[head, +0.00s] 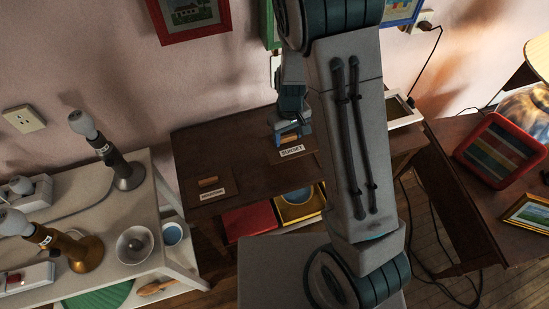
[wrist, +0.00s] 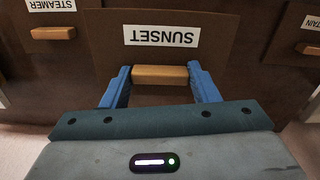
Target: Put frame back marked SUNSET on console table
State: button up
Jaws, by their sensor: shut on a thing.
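The frame back marked SUNSET (head: 306,158) is a dark brown panel with a white label and a small wooden handle. It is at the dark brown console table (head: 225,145), flat over its top; I cannot tell whether it is touching or slightly raised. My gripper (head: 291,135) points down with its blue fingers shut on the handle. In the wrist view, the fingers of my gripper (wrist: 162,77) stand at both ends of the handle, and the SUNSET label (wrist: 161,36) appears upside down. My arm hides part of the table.
Another frame back (head: 212,192) lies on the table at left. The wrist view shows one marked STEAMER (wrist: 52,33) and one with a label ending in TAIN (wrist: 309,50). A white frame (head: 404,112) lies at right. A white table with lamps (head: 120,165) stands at left.

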aim_at(274, 150)
jog(key=s+a+f, duration=0.2)
jog(key=a, duration=0.1)
jog(key=s+a+f, duration=0.1)
jog(key=shift+a+f+p, duration=0.1)
jog(key=shift+a+p, duration=0.1)
jog(key=shift+p, duration=0.15)
jog(key=shift+s+f, duration=0.1)
jog(key=shift+f, duration=1.95)
jog(key=shift+f, duration=0.1)
jog(key=o, duration=1)
